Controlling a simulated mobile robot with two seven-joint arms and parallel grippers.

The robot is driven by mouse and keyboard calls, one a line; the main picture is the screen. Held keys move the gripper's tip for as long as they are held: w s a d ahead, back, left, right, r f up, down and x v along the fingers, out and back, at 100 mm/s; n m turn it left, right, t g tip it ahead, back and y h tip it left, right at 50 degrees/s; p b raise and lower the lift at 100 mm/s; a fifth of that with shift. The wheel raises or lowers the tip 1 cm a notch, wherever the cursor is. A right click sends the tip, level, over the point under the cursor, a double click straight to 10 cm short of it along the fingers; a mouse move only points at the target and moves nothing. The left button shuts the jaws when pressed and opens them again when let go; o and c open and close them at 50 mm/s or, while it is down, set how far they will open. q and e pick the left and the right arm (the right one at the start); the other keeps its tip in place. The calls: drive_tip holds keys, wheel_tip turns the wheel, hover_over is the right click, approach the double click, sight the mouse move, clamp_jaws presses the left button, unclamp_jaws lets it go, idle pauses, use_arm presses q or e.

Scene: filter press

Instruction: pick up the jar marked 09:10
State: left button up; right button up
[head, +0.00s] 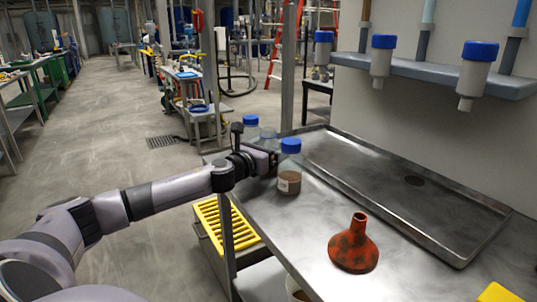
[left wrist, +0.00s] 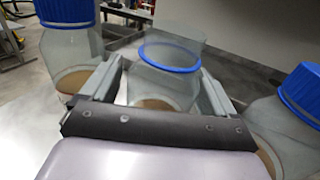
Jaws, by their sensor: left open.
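Three clear glass jars with brown matter in the bottom stand in a row on the steel bench. The near jar (head: 290,178) has a blue cap and a white label too small to read; it is at the right in the left wrist view (left wrist: 292,115). The middle jar (head: 268,135) has no cap and a blue ring at its neck (left wrist: 170,58). The far jar (head: 250,130) has a blue cap (left wrist: 68,45). My left gripper (head: 264,157) is open, its fingers (left wrist: 160,75) on either side of the middle jar. Contact cannot be told. No 09:10 mark is legible.
A red-brown stained funnel (head: 353,247) stands on the bench in front. A shallow steel tray (head: 395,185) with a drain lies behind. Blue-topped white holders (head: 475,75) hang from a wall shelf (head: 430,72). A yellow-slatted box (head: 226,225) is below the bench's left edge.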

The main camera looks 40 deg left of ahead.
use_arm(q)
drive_tip(key=shift+w, duration=0.1)
drive_tip(key=c, duration=1.1)
drive_tip(key=shift+c, duration=0.2)
drive_tip(key=shift+r, duration=0.2)
drive_tip(key=shift+r+p, duration=0.5)
drive_tip(key=shift+r, duration=0.25)
wheel_tip(320, 180, up, 18)
drive_tip(key=p, duration=0.9)
drive_tip(key=shift+p, duration=0.3)
